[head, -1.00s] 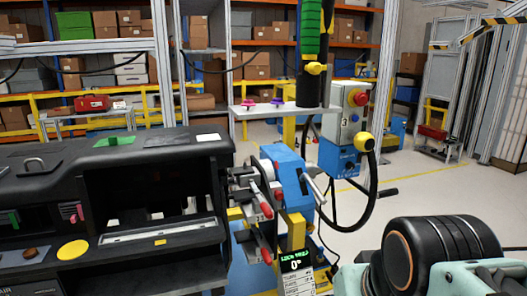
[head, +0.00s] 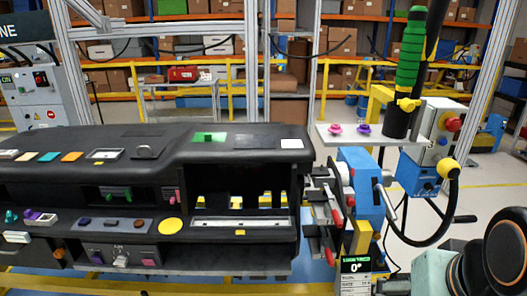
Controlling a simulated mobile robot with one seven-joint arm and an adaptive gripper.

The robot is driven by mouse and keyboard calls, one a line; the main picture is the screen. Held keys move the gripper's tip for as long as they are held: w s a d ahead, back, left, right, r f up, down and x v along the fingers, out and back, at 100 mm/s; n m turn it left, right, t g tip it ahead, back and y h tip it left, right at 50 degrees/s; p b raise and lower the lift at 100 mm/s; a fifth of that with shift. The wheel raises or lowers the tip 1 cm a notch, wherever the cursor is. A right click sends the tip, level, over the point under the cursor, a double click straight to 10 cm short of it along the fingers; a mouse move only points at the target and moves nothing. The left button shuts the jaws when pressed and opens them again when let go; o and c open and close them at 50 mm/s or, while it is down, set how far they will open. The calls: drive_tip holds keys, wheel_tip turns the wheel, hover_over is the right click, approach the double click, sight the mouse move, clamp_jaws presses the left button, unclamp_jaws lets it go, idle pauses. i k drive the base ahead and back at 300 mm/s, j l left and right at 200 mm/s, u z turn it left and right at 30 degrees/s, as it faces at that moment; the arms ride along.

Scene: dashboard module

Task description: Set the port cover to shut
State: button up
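The black dashboard module (head: 240,146) spans the left and middle of the head view. Its face carries small knobs, switches, coloured tiles and a round yellow disc (head: 171,226). A brown oval piece (head: 139,224) sits left of the disc. I cannot tell which of these parts is the port cover, nor whether it is open or shut. Only dark and mint-coloured links of my arm show at the lower right edge, apart from the dashboard. My gripper is not in view.
A blue fixture with red-handled clamps (head: 361,188) stands at the dashboard's right end, above a display reading 0° (head: 355,265). A small shelf (head: 352,139) holds pink and purple knobs. A control box (head: 440,132) with a looping black hose stands further right. Open floor (head: 490,215) lies beyond.

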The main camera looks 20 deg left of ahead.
sight(29, 215)
drive_tip(key=u, duration=1.8)
